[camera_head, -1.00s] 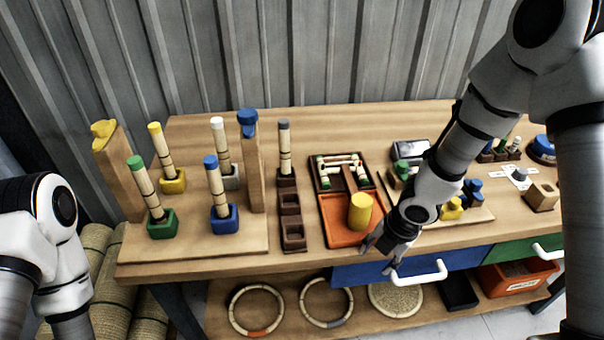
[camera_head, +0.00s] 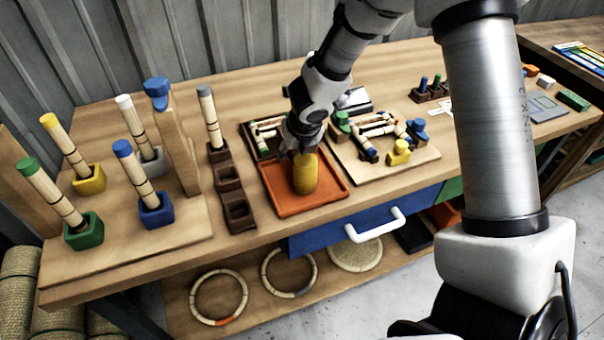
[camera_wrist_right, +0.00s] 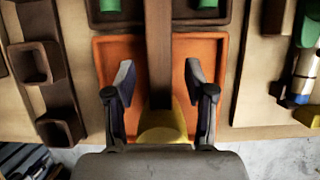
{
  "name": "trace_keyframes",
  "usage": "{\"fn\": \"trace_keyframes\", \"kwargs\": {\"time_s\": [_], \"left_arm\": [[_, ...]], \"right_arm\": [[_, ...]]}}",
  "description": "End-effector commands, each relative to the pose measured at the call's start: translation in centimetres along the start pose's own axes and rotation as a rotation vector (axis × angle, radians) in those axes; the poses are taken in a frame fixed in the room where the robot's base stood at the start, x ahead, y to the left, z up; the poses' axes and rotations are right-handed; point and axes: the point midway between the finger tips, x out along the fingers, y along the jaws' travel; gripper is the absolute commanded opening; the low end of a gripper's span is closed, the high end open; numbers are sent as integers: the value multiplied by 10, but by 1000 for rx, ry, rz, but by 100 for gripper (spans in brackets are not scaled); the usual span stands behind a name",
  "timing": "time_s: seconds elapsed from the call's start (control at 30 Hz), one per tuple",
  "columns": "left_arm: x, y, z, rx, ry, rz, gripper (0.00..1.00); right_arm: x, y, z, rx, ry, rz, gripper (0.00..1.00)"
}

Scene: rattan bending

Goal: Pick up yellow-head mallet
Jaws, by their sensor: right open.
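The yellow-head mallet (camera_head: 306,177) is at the orange tray (camera_head: 322,201). Its yellow head faces the front, and my gripper hides the handle in the head view. In the right wrist view the brown handle (camera_wrist_right: 159,50) runs away from the yellow head (camera_wrist_right: 163,127). My right gripper (camera_head: 298,150) is directly over the mallet, just behind its head. In the wrist view its two fingers (camera_wrist_right: 160,85) are spread, one on each side of the handle, with gaps between. My left gripper is out of view.
A dark tray (camera_head: 247,137) with small rattan pieces lies behind the orange tray. A dark socket block (camera_head: 229,178) stands at left, and a board (camera_head: 420,158) with colored parts at right. Several colored posts stand farther left.

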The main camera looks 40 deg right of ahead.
Motion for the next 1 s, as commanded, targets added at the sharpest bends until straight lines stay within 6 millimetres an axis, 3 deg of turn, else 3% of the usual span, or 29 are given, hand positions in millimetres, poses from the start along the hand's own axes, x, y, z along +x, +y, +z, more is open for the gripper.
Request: {"fn": "trace_keyframes", "kwargs": {"time_s": [0.03,0.1,0.3,0.33,0.47,0.5,0.83,1.0], "left_arm": [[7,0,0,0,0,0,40],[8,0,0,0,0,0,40],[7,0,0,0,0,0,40],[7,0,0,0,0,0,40],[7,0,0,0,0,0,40],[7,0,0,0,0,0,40],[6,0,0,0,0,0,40],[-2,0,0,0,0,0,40]], "right_arm": [[12,0,-2,1,1,-1,54],[18,0,-1,0,0,-1,54],[18,0,0,2,0,0,54],[18,0,0,2,0,0,51],[18,0,0,2,0,0,5],[18,0,0,2,0,0,0],[17,0,1,2,0,0,0],[8,0,5,2,-1,0,0]]}}
